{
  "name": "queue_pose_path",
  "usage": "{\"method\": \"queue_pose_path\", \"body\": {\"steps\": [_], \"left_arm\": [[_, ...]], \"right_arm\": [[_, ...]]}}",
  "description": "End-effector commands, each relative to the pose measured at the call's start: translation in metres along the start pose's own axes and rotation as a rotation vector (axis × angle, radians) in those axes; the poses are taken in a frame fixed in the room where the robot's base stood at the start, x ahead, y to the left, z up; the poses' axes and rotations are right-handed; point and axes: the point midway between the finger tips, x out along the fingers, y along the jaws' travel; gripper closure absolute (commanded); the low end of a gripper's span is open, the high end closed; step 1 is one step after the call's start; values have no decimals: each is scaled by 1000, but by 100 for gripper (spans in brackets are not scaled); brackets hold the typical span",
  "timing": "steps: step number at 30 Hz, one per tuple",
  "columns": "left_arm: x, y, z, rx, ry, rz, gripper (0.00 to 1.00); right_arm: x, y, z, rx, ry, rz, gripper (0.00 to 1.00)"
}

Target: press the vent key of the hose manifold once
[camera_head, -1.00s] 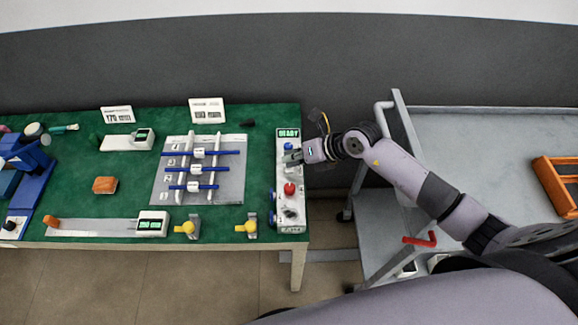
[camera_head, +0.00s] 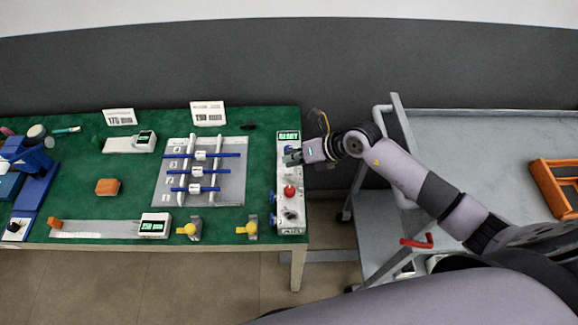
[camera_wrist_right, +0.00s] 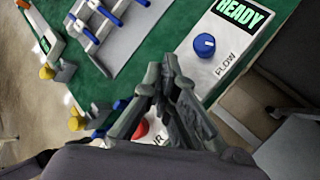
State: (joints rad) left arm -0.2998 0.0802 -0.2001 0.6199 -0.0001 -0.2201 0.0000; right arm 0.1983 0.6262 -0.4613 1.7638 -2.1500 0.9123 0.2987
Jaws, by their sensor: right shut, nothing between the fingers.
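A narrow white control panel (camera_head: 298,214) stands at the right end of the green table, probably the hose manifold. It has a green READY display (camera_head: 288,135), a blue knob (camera_wrist_right: 204,45) marked FLOW, a red button (camera_head: 289,191) and smaller controls below it. I cannot tell which control is the vent key. My right gripper (camera_head: 293,158) reaches in from the right, over the panel between the blue knob and the red button. Its fingers (camera_wrist_right: 168,75) are shut and empty in the wrist view, partly hiding the red button (camera_wrist_right: 140,130). Contact cannot be told. My left gripper is not in view.
A grey plate (camera_head: 228,190) with blue rods in white blocks lies left of the panel. Two yellow-knobbed fittings (camera_head: 190,229) (camera_head: 247,228) sit at the table's front edge. A grey cart (camera_head: 460,130) stands to the right, across a gap.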

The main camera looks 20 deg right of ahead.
Motion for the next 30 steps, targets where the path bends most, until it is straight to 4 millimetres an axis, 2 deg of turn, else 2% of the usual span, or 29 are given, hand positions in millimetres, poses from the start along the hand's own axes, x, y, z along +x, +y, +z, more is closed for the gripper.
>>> {"method": "queue_pose_path", "body": {"steps": [9,24,30], "left_arm": [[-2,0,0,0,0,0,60],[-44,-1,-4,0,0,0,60],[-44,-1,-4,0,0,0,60]], "right_arm": [[-1,1,1,0,-1,0,100],[-34,25,25,0,0,0,100],[-35,26,25,0,0,0,100]]}}
